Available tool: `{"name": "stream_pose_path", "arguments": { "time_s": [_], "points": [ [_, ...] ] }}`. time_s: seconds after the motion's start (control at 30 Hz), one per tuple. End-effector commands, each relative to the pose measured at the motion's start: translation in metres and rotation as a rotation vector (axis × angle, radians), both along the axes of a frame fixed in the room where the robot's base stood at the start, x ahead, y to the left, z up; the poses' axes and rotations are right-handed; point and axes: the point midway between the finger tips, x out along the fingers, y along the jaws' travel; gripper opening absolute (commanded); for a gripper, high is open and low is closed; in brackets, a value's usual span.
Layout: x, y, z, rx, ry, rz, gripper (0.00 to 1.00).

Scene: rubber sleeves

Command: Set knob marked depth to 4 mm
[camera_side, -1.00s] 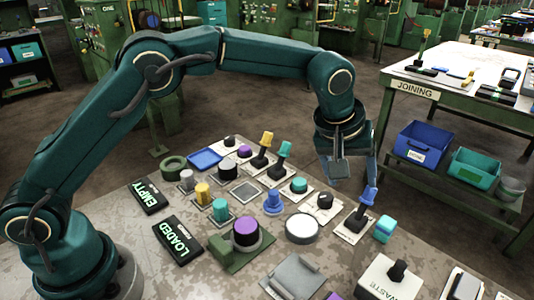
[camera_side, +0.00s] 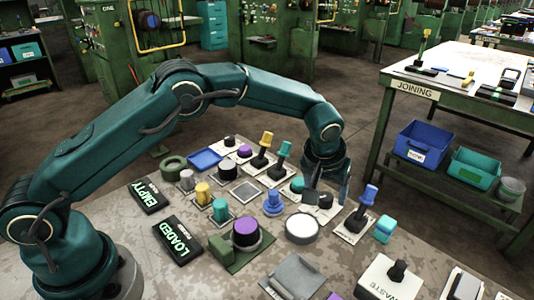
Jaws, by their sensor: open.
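My gripper (camera_side: 327,196) is open and points down at the right of the table's group of parts. Its fingers are at a black knob (camera_side: 325,202) on a light plate (camera_side: 321,214), one finger on each side in the picture. The gripper hides part of this knob and plate. I cannot tell whether the fingers touch the knob. No depth marking or scale is legible, so I cannot confirm from lettering that this is the depth knob, nor read its setting.
Close by are a teal knob (camera_side: 297,185), a blue-handled lever (camera_side: 367,203), a white round disc (camera_side: 302,228) and a blue knob (camera_side: 273,203). Levers with yellow (camera_side: 265,142) and teal (camera_side: 284,151) handles stand behind. A teal block (camera_side: 384,229) lies to the right.

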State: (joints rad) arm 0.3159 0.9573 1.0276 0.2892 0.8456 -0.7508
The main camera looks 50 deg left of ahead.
Motion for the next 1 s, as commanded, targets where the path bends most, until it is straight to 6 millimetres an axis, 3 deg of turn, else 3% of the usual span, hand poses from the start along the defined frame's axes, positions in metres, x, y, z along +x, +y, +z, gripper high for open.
{"name": "stream_pose_path", "arguments": {
  "time_s": [0.37,0.4,0.57,0.6,1.0],
  "points": [
    [0.0035,0.0012,-0.0081,-0.001,-0.001,0.001,0.73],
    [0.0035,0.0012,-0.0081,-0.001,-0.001,0.001,0.65],
    [0.0034,0.0012,-0.0081,-0.001,-0.001,0.001,0.04],
    [0.0034,0.0011,-0.0081,-0.001,-0.001,0.001,0.0],
    [0.0028,0.0021,-0.0083,-0.001,0.002,-0.079,0.0]
  ]
}}
